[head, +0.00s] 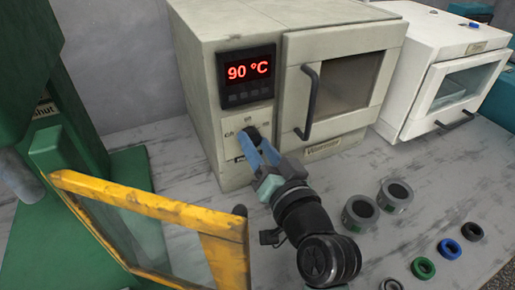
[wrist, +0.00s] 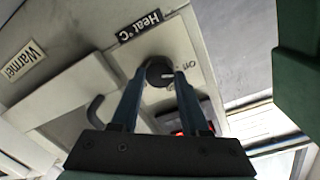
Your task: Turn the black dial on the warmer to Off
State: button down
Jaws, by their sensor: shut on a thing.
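The warmer (head: 240,40) is a beige box with a red display (head: 248,72) reading 90 °C. Its black dial (head: 254,132) sits on the light panel below the display, partly hidden by my fingers. In the wrist view, the black dial (wrist: 158,66) lies between my two blue fingertips, with a short white mark on its face. The "Off" label (wrist: 184,58) is printed beside it, upside down in that view. I cannot tell exactly which label the mark meets. My gripper (head: 248,140) is shut on the dial; it also shows in the wrist view (wrist: 160,77).
The warmer's door (head: 340,85) is closed, its dark handle (head: 307,103) right of my gripper. A white oven-like box (head: 430,70) stands further right. Metal rings (head: 361,212) and coloured rings (head: 449,248) lie on the bench. A yellow-framed guard (head: 150,205) stands close on the left.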

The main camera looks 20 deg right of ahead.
dwell(0.4)
jog(key=shift+c, duration=2)
grip_release()
jog(key=s, duration=1.3)
jog(key=shift+r, duration=0.2)
